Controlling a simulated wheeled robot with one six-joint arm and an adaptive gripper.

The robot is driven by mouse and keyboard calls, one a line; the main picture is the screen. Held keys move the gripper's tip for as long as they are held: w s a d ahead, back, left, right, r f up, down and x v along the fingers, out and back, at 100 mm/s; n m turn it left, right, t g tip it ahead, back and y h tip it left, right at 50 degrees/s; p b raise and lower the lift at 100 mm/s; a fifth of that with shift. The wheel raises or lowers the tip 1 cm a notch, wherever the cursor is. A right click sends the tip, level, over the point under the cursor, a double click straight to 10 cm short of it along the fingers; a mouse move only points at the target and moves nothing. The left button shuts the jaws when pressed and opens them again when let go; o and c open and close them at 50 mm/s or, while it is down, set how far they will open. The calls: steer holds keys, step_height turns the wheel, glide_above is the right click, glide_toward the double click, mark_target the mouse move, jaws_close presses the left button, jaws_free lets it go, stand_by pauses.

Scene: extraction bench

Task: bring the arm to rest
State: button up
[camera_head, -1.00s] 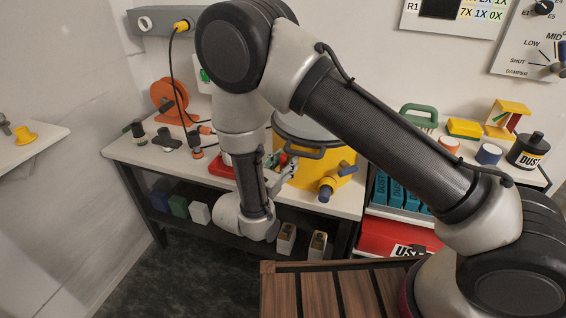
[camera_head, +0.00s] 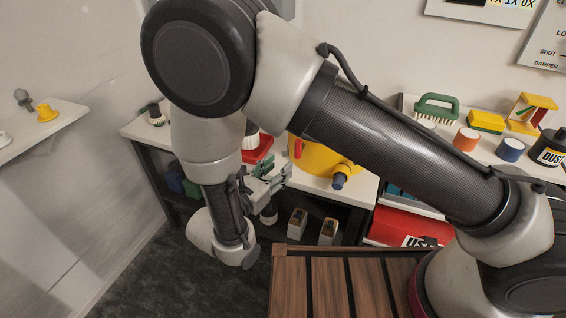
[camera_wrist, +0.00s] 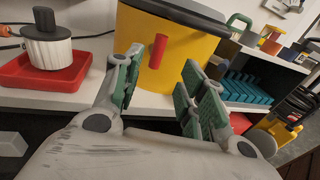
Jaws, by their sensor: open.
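My gripper (camera_wrist: 158,92) is open and empty in the wrist view, its green-padded fingers spread in front of the bench edge. In the head view my gripper (camera_head: 270,180) shows small beside my forearm, near the front of the bench. A yellow drum (camera_wrist: 193,48) with a red handle stands behind the fingers in the wrist view. The drum (camera_head: 318,158) is partly hidden by my arm in the head view. A red tray (camera_wrist: 45,72) holding a white ribbed filter (camera_wrist: 48,52) with a dark knob lies left of the drum.
A wooden slatted surface (camera_head: 328,285) lies below my arm. A shelf on the right holds a green-handled brush (camera_head: 437,107), a yellow block (camera_head: 486,121) and several jars. A red bin (camera_head: 400,227) sits below. A wall shelf (camera_head: 60,125) is at far left. Open floor lies left of the slats.

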stand_by(0.4)
steer(key=s+d+f+m+g+h, duration=0.2)
steer(key=s+d+m+g, duration=0.15)
steer(key=d, duration=0.35)
steer(key=s+d+r+m+g+y, duration=0.2)
steer(key=s+d+r+m+y, duration=0.1)
steer(key=d+r+m, duration=0.5)
steer(key=s+d+r+m+g+y, duration=0.2)
steer(key=s+d+r+m+y, duration=0.2)
steer(key=d+r+m, duration=0.5)
steer(key=s+d+r+m+g+y, duration=0.3)
steer(key=d+r+m, duration=0.6)
steer(key=d, duration=0.7)
step_height(320, 180, up, 3)
steer(key=shift+s+d+r+y, duration=0.15)
steer(key=shift+s+y, duration=0.1)
steer(key=shift+y, duration=0.25)
